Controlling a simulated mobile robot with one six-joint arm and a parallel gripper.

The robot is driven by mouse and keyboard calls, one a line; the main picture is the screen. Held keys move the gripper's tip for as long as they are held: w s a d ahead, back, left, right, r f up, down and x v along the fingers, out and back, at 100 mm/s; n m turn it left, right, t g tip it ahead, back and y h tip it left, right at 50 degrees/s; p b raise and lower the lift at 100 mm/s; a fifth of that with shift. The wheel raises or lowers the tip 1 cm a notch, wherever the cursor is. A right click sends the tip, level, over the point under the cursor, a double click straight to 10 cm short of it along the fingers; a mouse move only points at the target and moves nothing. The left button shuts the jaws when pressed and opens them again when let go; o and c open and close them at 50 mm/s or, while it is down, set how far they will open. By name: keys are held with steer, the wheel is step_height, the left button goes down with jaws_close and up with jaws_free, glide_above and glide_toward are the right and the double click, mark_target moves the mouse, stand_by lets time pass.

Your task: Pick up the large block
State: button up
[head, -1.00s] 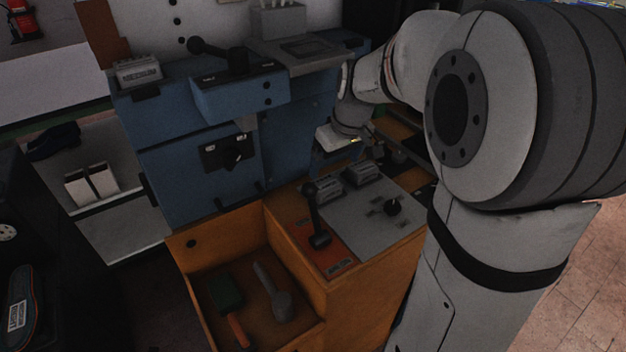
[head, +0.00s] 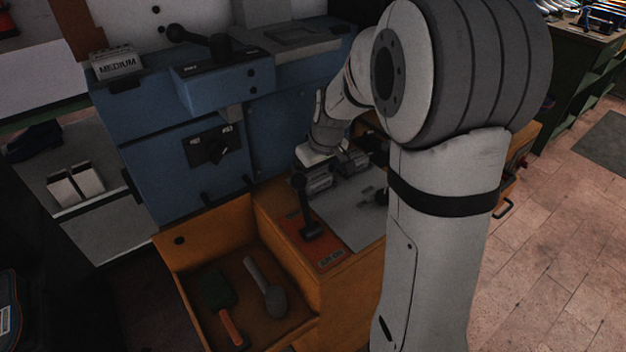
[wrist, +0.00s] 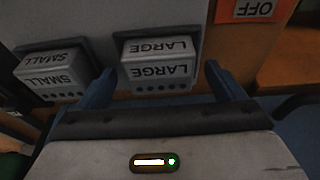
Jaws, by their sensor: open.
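The large block (wrist: 156,68) is a light grey block with "LARGE" on its faces. In the wrist view it sits in a dark holder on the grey panel, between my two fingers and slightly ahead of them. My gripper (wrist: 158,74) is open, with one blue finger on each side of the block. No contact shows. In the head view the large block (head: 317,182) is on the cabinet top, just below my gripper (head: 314,156). My wrist hides part of the area behind it.
A small block (wrist: 50,74) sits in its own holder beside the large one. A medium block (head: 118,66) stands on the blue machine (head: 160,160). A black lever (head: 306,210) rises from the red panel near the large block. An open drawer (head: 200,285) holds a brush and another tool.

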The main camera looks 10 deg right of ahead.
steer(key=shift+c, duration=0.4)
steer(key=c, duration=1.2)
steer(key=shift+c, duration=0.2)
steer(key=shift+r, duration=0.1)
